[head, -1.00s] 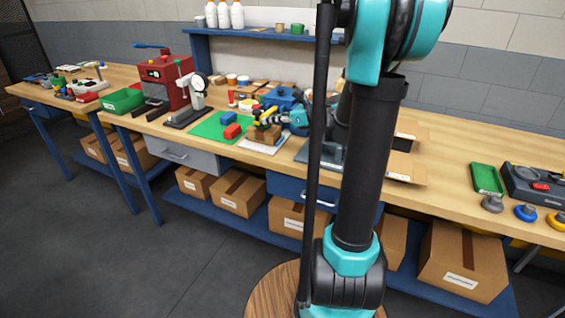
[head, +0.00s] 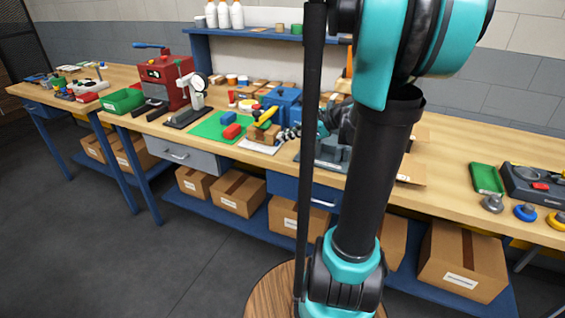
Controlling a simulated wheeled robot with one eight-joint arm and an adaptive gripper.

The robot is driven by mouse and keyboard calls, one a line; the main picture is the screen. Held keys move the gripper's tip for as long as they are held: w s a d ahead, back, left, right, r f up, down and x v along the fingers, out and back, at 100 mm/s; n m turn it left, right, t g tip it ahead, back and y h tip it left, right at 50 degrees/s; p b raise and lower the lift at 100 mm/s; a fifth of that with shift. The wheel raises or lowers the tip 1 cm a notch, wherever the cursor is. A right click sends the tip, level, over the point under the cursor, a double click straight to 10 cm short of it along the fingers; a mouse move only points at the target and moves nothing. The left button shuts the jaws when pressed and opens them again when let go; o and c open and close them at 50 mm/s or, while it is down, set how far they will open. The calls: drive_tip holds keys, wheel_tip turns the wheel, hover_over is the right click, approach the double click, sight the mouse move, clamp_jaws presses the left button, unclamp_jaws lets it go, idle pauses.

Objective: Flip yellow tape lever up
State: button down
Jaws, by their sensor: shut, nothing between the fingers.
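The yellow lever (head: 267,116) sits at the blue device (head: 285,101) on the long workbench. It slants up to the right, above a small cardboard box (head: 263,134). My gripper (head: 284,134) is small in the view, just right of the box and below the lever. It looks shut and empty, and apart from the lever. My own arm hides much of the bench to the right of the gripper.
A green mat (head: 207,127) with blue and red blocks lies left of the box. A dial gauge stand (head: 193,101) and red machine (head: 167,80) stand further left. A grey fixture (head: 325,153) lies right of the gripper. Bare bench shows at right (head: 445,150).

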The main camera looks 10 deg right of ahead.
drive_tip(key=s+f+n+h, duration=0.1)
drive_tip(key=s+f+n, duration=0.1)
drive_tip(key=s+a+f+n+g+h, duration=0.1)
drive_tip(key=f+n, duration=0.1)
drive_tip(key=s+a+f+n, duration=0.1)
drive_tip(key=s+f+n, duration=0.1)
drive_tip(key=shift+s+a+g+h, duration=0.1)
drive_tip(key=shift+s+g+h, duration=0.2)
drive_tip(key=shift+s+h, duration=0.1)
drive_tip(key=shift+w, duration=0.1)
drive_tip(key=m+t+y, duration=0.3)
drive_tip(key=m+y, duration=0.1)
drive_tip(key=m, duration=0.5)
approach(256, 122)
drive_tip(key=s+d, duration=0.3)
drive_tip(key=shift+w+d+r+m, duration=0.15)
drive_tip(key=shift+w+r+m, duration=0.25)
drive_tip(key=shift+r+m, duration=0.1)
drive_tip(key=shift+y, duration=0.3)
drive_tip(key=x, duration=1)
